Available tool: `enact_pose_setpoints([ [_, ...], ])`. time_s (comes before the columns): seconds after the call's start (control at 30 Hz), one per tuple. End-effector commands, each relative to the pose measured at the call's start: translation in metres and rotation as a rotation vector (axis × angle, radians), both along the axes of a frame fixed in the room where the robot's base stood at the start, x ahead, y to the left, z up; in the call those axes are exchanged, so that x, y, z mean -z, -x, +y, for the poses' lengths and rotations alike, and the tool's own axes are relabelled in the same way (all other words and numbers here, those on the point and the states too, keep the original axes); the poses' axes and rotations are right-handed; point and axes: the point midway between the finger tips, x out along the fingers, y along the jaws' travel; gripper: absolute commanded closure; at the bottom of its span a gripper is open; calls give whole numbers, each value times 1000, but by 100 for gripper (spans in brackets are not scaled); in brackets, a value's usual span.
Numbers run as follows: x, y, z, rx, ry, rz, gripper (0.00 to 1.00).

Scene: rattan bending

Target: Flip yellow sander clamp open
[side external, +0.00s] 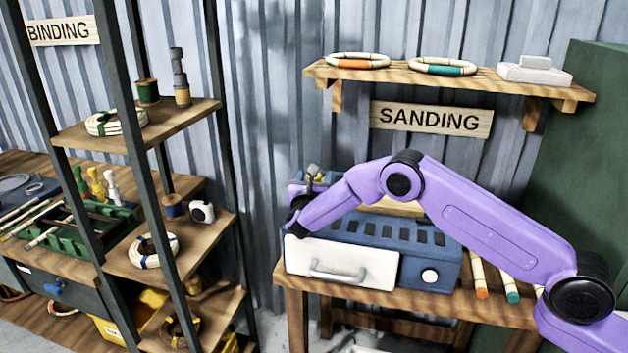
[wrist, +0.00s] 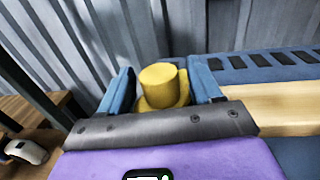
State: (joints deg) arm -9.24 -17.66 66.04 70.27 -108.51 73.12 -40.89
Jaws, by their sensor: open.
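The yellow sander clamp (wrist: 162,76) shows in the wrist view as a round yellow knob on a wider yellow base. My gripper (wrist: 163,84) is open, with one blue finger on each side of the clamp. I cannot tell whether the fingers touch it. The dark palm edge hides the clamp's lower part. The blue sander (side external: 440,258) stands on the wooden bench in the side view, and its slotted top shows in the wrist view (wrist: 270,66). In the side view my wrist is at the sander's left end, where the clamp cannot be made out clearly.
A tan sanding strip (wrist: 275,103) runs to the right of the clamp. The sander has a white drawer (side external: 340,256) in front. Rattan poles (side external: 479,278) lie right of it. A wall shelf (side external: 450,82) with rattan rings is above; a rack (side external: 160,125) stands left.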

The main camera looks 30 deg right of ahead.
Motion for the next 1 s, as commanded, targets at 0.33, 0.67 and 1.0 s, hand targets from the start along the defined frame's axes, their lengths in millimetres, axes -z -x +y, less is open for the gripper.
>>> enact_pose_setpoints([
  [0.33, 0, -1, -1, 0, 0, 0, 65],
  [0.67, -1, -1, -2, -35, 3, -2, 87],
  [1.0, -1, 0, -2, -229, 3, -1, 87],
])
